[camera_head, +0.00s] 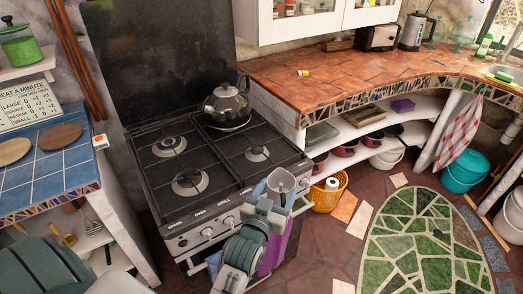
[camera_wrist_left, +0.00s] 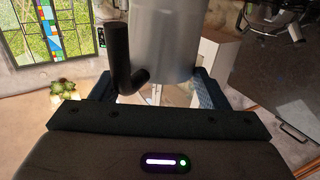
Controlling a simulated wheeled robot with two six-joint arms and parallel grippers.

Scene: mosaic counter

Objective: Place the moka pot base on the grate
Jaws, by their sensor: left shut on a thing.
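The moka pot base (camera_head: 281,180) is a silver metal cup, seen near the front right edge of the stove. In the left wrist view the moka pot base (camera_wrist_left: 166,42) is a grey cylinder with a black handle (camera_wrist_left: 117,55). My left gripper (camera_head: 268,192) is shut on it, with a finger on either side (camera_wrist_left: 152,88). It appears held in front of the hob, apart from the burners. The black grate (camera_head: 218,158) covers the stove top, over several burners. My right gripper is not in view.
A dark shiny kettle (camera_head: 227,105) stands on the back right burner. The front and left burners are bare. A blue-tiled counter (camera_head: 45,165) is on the left and a terracotta counter (camera_head: 345,75) on the right. A yellow basket (camera_head: 328,192) stands right of the stove.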

